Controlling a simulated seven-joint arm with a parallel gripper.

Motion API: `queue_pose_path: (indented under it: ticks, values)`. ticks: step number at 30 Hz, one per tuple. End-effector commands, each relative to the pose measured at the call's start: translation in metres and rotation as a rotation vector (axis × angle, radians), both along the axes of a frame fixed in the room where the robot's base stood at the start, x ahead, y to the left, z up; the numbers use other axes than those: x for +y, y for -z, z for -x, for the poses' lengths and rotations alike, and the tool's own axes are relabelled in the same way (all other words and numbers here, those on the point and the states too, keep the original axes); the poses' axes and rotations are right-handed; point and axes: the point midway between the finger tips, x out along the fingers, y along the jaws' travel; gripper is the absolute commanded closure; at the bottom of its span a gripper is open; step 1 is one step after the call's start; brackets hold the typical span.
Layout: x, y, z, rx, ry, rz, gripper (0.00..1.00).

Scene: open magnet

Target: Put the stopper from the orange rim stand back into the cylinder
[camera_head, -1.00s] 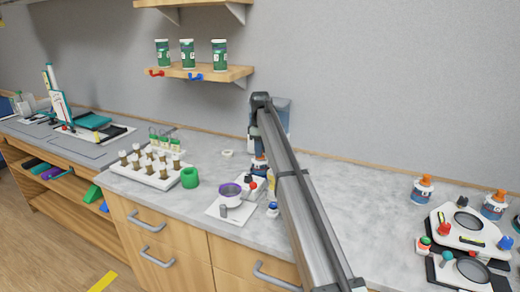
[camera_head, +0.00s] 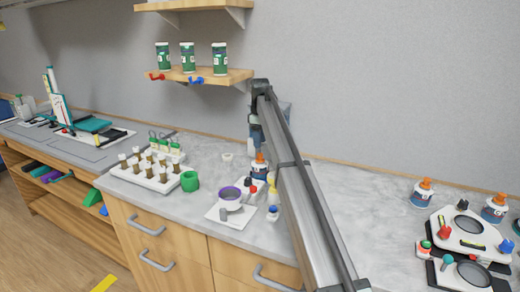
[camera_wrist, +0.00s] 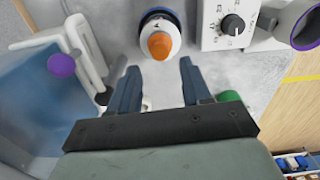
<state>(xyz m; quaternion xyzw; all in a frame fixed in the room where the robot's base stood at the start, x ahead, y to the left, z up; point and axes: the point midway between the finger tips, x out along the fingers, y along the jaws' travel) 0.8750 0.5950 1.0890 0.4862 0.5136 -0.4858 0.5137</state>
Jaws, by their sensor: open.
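My gripper (camera_wrist: 159,66) is open and empty in the wrist view, its two dark fingers spread apart. Just beyond the fingertips stands a round bottle (camera_wrist: 148,20) with a white shoulder, a dark blue collar and an orange tip; I cannot tell whether they touch. A bottle (camera_head: 259,164) shows beside my arm in the head view, partly hidden. A round purple top (camera_wrist: 61,65) lies left of the fingers; I cannot tell whether it is a stopper. I cannot clearly make out the orange rim stand or the cylinder.
A white device with a dial (camera_wrist: 232,25) stands right of the fingers, beside a purple-rimmed vessel (camera_wrist: 308,25). A white and blue structure (camera_wrist: 45,100) is close on the left.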

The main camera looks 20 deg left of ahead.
Motion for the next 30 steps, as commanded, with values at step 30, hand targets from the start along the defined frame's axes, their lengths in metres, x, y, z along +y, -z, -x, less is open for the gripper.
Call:
queue_pose_path:
  ticks: [30]
  values:
    - [0.0,-0.061,0.0,0.001,0.0,0.0,0.52]
